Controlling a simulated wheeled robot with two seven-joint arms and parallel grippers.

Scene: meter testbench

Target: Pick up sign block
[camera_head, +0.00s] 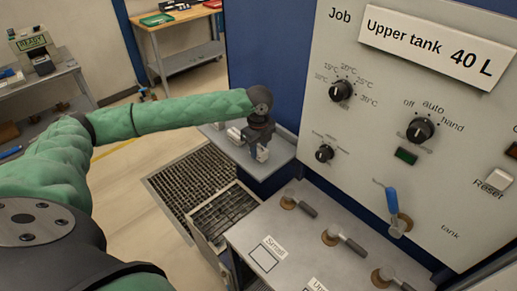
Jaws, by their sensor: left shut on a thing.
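My left arm reaches across from the left to a small grey shelf (281,148) beside the blue cabinet. My left gripper (259,147) points down over this shelf and is shut on a small pale block (263,155), which looks like the sign block. The fingers hide part of the block, and its face cannot be read. I cannot tell whether it touches the shelf. Another pale item (235,135) lies on the shelf just left of the gripper. My right gripper is not in view.
A control panel (370,120) with knobs and a blue-handled lever (392,201) stands at right. Below it, a grey bench (315,265) carries several valve handles. A floor grating (195,182) lies below the shelf.

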